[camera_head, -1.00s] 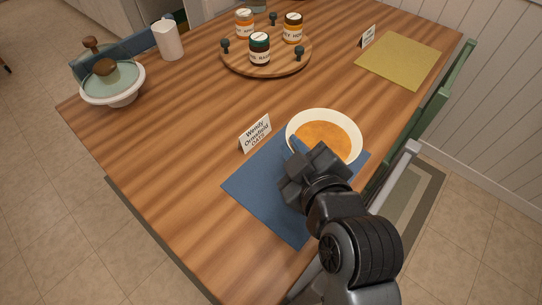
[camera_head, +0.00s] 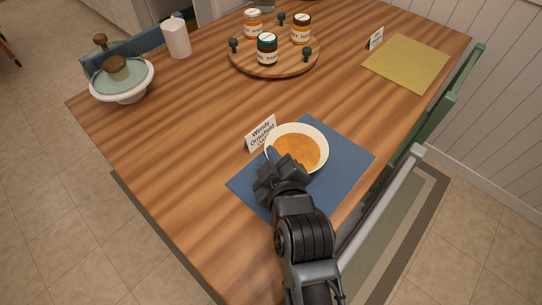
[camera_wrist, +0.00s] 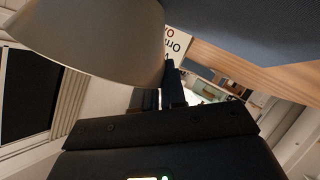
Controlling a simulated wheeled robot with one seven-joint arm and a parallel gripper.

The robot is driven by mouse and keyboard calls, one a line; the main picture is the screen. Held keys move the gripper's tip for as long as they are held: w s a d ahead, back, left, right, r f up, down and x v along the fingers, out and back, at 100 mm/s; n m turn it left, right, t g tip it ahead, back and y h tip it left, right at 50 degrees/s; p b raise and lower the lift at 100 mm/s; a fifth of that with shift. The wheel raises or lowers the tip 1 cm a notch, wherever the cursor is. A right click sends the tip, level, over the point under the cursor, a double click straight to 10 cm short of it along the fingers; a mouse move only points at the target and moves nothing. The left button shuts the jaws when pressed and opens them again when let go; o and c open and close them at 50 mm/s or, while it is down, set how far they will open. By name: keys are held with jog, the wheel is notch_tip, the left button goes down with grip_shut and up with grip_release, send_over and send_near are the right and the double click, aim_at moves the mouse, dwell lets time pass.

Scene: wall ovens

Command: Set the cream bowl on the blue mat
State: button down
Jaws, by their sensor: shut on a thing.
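The cream bowl (camera_head: 322,161), with orange-brown contents, is over the far part of the blue mat (camera_head: 347,160), just in front of the name card (camera_head: 261,133). My gripper (camera_head: 279,168) is shut on the bowl's near left rim. In the wrist view the bowl's outer side (camera_wrist: 90,40) fills the upper left, beside my dark finger (camera_wrist: 174,84). The bowl looks level. I cannot tell whether its base touches the mat.
A yellow mat (camera_head: 406,63) lies at the far right. A round wooden tray (camera_head: 274,64) with jars stands at the back. A lidded dish (camera_head: 122,82) and a white cup (camera_head: 176,39) are at the left.

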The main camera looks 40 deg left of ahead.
jog(key=shift+f, duration=0.15)
jog(key=c, duration=1.2)
grip_release()
jog(key=shift+r, duration=0.2)
jog(key=shift+s+d, duration=0.2)
jog(key=shift+d, duration=0.05)
jog(key=v, duration=0.7)
jog(key=shift+b, duration=0.3)
